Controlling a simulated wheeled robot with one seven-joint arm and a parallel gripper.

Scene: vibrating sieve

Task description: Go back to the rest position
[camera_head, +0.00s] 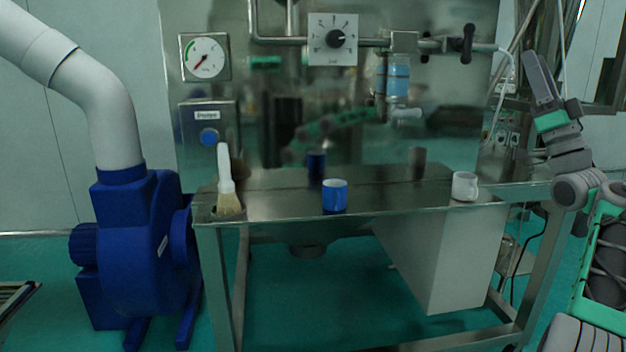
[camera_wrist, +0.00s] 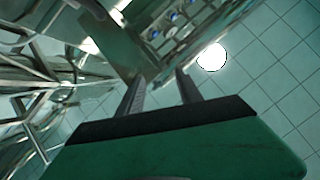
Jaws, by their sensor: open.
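My gripper shows in the wrist view (camera_wrist: 160,92) with its two dark fingers apart and nothing between them. In the head view my grey and green arm is folded at the right side, clear of the steel table (camera_head: 290,208); the fingertips cannot be made out there. The wrist view looks past the fingers at metal framework and a tiled floor with a bright light reflection.
On the table stand a brush (camera_head: 228,190) at the left, a blue cup (camera_head: 334,196) in the middle and a white cup (camera_head: 465,186) at the right. A blue blower (camera_head: 135,240) stands left of the table. A steel panel (camera_head: 290,110) rises behind.

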